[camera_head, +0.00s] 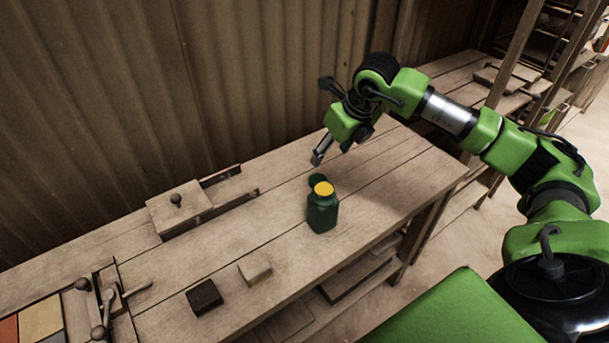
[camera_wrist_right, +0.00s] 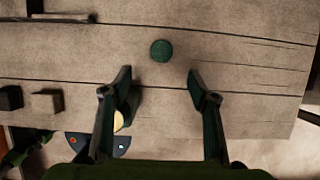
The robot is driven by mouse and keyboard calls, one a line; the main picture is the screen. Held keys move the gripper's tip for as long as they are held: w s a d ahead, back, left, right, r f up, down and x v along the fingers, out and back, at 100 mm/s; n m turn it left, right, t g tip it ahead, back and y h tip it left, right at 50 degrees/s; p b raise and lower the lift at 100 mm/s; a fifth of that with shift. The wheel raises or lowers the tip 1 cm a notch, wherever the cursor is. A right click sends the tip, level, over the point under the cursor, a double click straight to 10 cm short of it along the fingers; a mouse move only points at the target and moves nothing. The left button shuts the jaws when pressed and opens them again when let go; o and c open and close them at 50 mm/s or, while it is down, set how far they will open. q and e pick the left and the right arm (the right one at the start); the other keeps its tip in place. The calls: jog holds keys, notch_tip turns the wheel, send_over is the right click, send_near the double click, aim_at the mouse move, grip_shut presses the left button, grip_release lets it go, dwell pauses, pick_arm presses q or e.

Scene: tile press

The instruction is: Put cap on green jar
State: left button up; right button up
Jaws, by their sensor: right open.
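The green jar (camera_head: 322,212) stands upright on the wooden bench, with a yellow top showing at its mouth. A dark green round cap (camera_head: 317,180) lies on the bench just behind the jar. The cap also shows in the right wrist view (camera_wrist_right: 161,50), beyond the fingertips and roughly between them. My right gripper (camera_head: 318,157) is above the bench behind the cap, apart from it. Its fingers (camera_wrist_right: 160,78) are open and empty.
A dark block (camera_head: 204,297) and a light wooden block (camera_head: 254,268) lie on the bench left of the jar. A wooden press piece with a knob (camera_head: 178,207) stands at the back left. Levers and coloured tiles (camera_head: 40,316) are at the front left. The bench right of the jar is clear.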

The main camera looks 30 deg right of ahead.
jog(key=p, duration=0.1)
send_over(319, 180)
jog(key=s, duration=0.2)
jog(key=f, duration=0.7)
jog(key=shift+s+f, duration=0.2)
jog(key=shift+f, duration=0.2)
pick_arm(q)
jog(key=shift+s+d+r, duration=0.4)
jog(key=shift+s+r, duration=0.15)
jog(key=shift+r, duration=0.1)
pick_arm(e)
jog(key=shift+f+p, duration=0.15)
jog(key=shift+p, duration=0.15)
jog(key=p+x, duration=0.1)
jog(key=x, duration=0.4)
jog(key=shift+d, duration=0.1)
pick_arm(q)
jog(key=shift+s+r, duration=0.25)
jog(key=shift+r, duration=0.6)
pick_arm(e)
jog(key=shift+c, duration=0.4)
